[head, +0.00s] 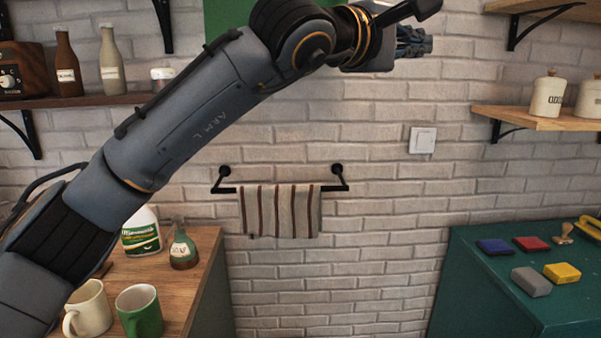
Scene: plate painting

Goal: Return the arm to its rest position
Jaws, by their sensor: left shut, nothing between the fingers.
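My left arm crosses the head view from the lower left up to the top middle. My left gripper (412,40) is high up in front of the brick wall, shut and empty, with its tip pointing right. Part of it is cut off by the top edge of the picture. It touches nothing that I can see. My right gripper does not show in this view.
A wooden counter at left holds a cream mug (90,310), a green mug (141,312) and bottles. A green table (490,290) at right holds coloured blocks and a stamp. Shelves hang on both sides; a striped towel (281,211) hangs between.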

